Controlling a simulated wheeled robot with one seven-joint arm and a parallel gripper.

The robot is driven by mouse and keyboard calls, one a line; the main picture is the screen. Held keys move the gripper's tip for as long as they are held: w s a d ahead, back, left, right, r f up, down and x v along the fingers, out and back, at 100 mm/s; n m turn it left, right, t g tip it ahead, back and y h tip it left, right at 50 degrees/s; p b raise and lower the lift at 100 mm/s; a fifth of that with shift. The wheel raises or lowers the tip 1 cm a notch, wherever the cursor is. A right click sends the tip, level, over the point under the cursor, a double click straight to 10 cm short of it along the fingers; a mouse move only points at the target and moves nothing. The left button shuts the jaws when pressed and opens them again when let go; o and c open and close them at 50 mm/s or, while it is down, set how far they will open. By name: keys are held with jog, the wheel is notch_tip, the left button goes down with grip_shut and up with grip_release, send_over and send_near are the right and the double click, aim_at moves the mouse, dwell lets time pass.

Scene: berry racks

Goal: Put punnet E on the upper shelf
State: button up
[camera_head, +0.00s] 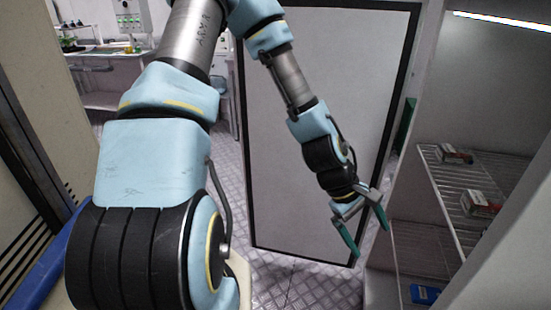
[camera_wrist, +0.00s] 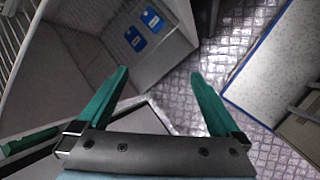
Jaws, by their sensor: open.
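My gripper (camera_head: 371,242) is open and empty, hanging to the left of an open cabinet with its teal fingers pointing down. In the wrist view, the open fingers (camera_wrist: 159,73) have nothing between them. A wire shelf (camera_head: 438,180) in the cabinet holds two small packs with red and white, one farther back (camera_head: 455,153) and one nearer (camera_head: 481,203). A blue item (camera_head: 425,294) lies below on the lower level. In the wrist view, two blue items with white labels (camera_wrist: 134,39) (camera_wrist: 152,20) lie there. No letter is readable, so I cannot tell which is punnet E.
A large grey door panel (camera_head: 320,120) with a dark frame stands behind my arm. The cabinet's side wall (camera_head: 408,190) is just right of my gripper. A bench with small items (camera_head: 110,55) is at the far left. Patterned floor (camera_head: 290,280) is clear below.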

jog(key=w+a+r+m+t+y, duration=0.1)
jog(key=w+a+r+m+y, duration=0.1)
jog(key=w+a, duration=0.35)
jog(key=w+a+r+m+t+y, duration=0.1)
jog(key=w+a, duration=0.2)
jog(key=a, duration=0.6)
jog(key=a+r+m+t+y, duration=0.1)
jog(key=a+r, duration=0.4)
jog(key=a, duration=0.2)
jog(key=w+a+r+m+t+y, duration=0.1)
jog(key=a+r, duration=0.5)
jog(key=a, duration=0.2)
jog(key=shift+w+a+m+y, duration=0.2)
jog(key=shift+a+m+y, duration=0.05)
jog(key=shift+m+y, duration=0.15)
